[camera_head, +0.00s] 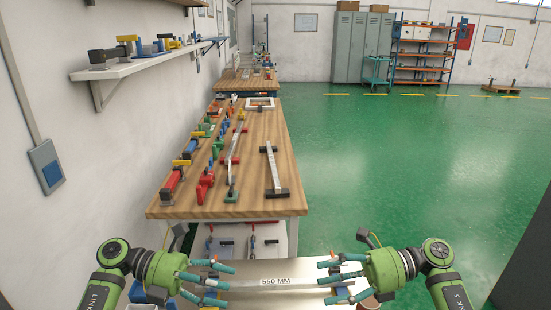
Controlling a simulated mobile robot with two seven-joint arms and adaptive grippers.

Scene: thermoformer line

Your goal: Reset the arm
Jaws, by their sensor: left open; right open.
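My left arm, green and dark grey, comes in at the lower left, and its gripper (222,284) has its teal fingers spread open. My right arm comes in at the lower right, and its gripper (328,281) is also open, fingers pointing left. The two grippers face each other across a metal surface (258,267) with a "550 MM" label (275,281) between them. Nothing shows held in either gripper. Whether the fingertips touch the metal surface I cannot tell.
A wooden workbench (236,205) beyond the grippers carries several clamps and a grey bar with black ends (272,170). A wall shelf (135,66) is at the left. Grey lockers (362,47) and an orange rack (421,54) stand far back. Green floor (390,170) at the right is clear.

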